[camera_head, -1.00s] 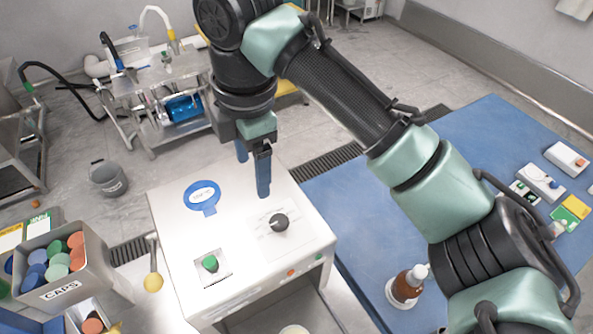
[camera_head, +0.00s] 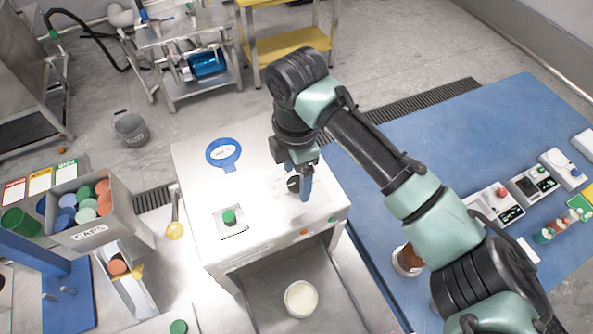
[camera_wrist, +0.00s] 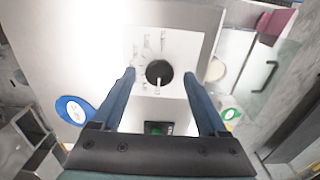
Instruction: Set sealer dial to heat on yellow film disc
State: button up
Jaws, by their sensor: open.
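The sealer (camera_head: 195,185) is a white box with a black dial (camera_wrist: 158,72) on a printed scale plate on its top. The dial's white pointer mark points toward the bottom of the wrist view. My gripper (camera_wrist: 160,76) is open, with its blue fingers on either side of the dial. I cannot tell whether they touch it. In the head view my gripper (camera_head: 304,190) is above the dial and partly hides it. A pale cream round piece (camera_head: 301,299) lies below the sealer's front. I cannot tell whether it is the film disc.
On the sealer top are a green button (camera_head: 229,217) and a blue round tag (camera_head: 223,154). A caps bin (camera_head: 95,235) and a yellow-ended lever (camera_head: 175,230) stand to the left. A blue table (camera_head: 440,130) with small devices is at the right.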

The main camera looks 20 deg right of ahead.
jog(key=shift+f, duration=0.25)
grip_shut()
